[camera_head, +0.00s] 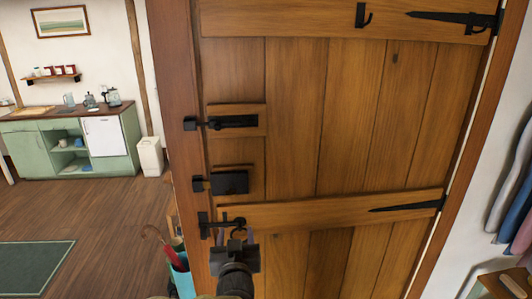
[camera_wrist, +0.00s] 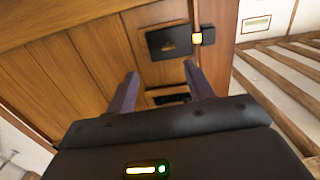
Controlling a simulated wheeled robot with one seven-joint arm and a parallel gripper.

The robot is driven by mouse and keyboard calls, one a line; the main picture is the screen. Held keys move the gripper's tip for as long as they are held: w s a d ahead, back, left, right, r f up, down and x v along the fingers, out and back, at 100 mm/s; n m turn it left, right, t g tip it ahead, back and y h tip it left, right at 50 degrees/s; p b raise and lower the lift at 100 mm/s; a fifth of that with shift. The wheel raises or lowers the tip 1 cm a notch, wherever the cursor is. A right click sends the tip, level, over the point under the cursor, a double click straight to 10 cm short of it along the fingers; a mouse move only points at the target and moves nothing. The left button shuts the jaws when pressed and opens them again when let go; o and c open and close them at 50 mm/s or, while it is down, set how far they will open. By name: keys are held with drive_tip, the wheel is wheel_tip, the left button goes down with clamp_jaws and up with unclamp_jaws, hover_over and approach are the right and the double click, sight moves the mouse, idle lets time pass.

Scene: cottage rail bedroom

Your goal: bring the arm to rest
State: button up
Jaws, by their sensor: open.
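My gripper (camera_head: 236,238) is at the lower left of the wooden door in the head view, in front of the lowest black latch (camera_head: 222,222). In the wrist view my gripper (camera_wrist: 160,72) shows two dark fingers standing apart with nothing held between them. Beyond the fingers are the door planks (camera_wrist: 85,70) and a black lock plate (camera_wrist: 170,42). Whether the fingers touch the door or the latch cannot be told.
The wooden door (camera_head: 345,130) fills the middle and looks closed in its frame. A teal bin with a red umbrella (camera_head: 160,247) stands left of my gripper. Clothes (camera_head: 515,190) hang at right. Open floor (camera_head: 90,215) lies left, before a green kitchen cabinet (camera_head: 35,150).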

drive_tip(key=s+d+f+m+g+h, duration=0.1)
drive_tip(key=d+f+m+g+h, duration=0.2)
drive_tip(key=d+f+g, duration=0.8)
drive_tip(key=s+d+r+n+g, duration=0.1)
drive_tip(key=s+d+r+g, duration=0.1)
drive_tip(key=s+d, duration=1.2)
drive_tip(key=shift+s+d+g+y, duration=0.3)
drive_tip(key=shift+s+d+g, duration=0.1)
drive_tip(key=shift+s+g, duration=0.35)
drive_tip(key=shift+w, duration=0.1)
